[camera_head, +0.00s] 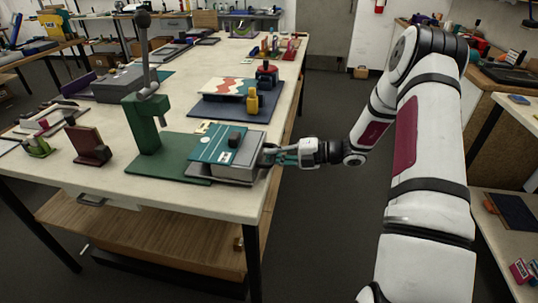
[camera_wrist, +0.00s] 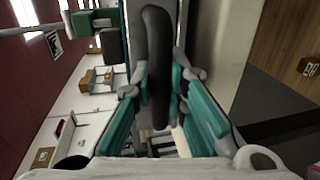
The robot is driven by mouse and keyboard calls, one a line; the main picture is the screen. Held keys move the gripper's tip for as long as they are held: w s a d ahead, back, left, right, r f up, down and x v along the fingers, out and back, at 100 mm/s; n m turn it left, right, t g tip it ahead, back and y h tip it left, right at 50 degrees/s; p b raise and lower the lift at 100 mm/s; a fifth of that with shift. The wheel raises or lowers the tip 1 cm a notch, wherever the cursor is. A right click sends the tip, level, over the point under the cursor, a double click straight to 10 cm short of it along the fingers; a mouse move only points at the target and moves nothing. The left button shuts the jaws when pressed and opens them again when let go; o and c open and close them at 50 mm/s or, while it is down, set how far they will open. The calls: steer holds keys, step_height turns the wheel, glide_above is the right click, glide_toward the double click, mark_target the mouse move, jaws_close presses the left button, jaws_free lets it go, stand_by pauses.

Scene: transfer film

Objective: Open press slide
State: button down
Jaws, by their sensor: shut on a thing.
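The green press (camera_head: 148,128) stands on the table with a grey lever raised above it. Its flat green base (camera_head: 150,172) extends right to a grey slide block (camera_head: 238,170). A teal plate (camera_head: 212,146) with a dark knob lies on top of the block. My gripper (camera_head: 272,153) is at the block's right end, reaching in from the right. In the wrist view my gripper (camera_wrist: 158,88) has teal fingers on both sides of a dark rounded handle (camera_wrist: 157,35) and is shut on it. The handle is mostly hidden in the head view.
A blue board (camera_head: 222,112) with a patterned piece lies behind the press, with a yellow figure (camera_head: 252,101) on it. A dark red stand (camera_head: 88,146) is left of the press. The table's right edge is close beside the slide block, with open floor beyond.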

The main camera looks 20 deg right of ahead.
steer(key=c, duration=1.6)
jaws_free()
steer(key=shift+o, duration=0.2)
steer(key=shift+d, duration=0.1)
steer(key=v, duration=1.1)
steer(key=shift+s+d, duration=0.3)
steer(key=shift+r, duration=0.1)
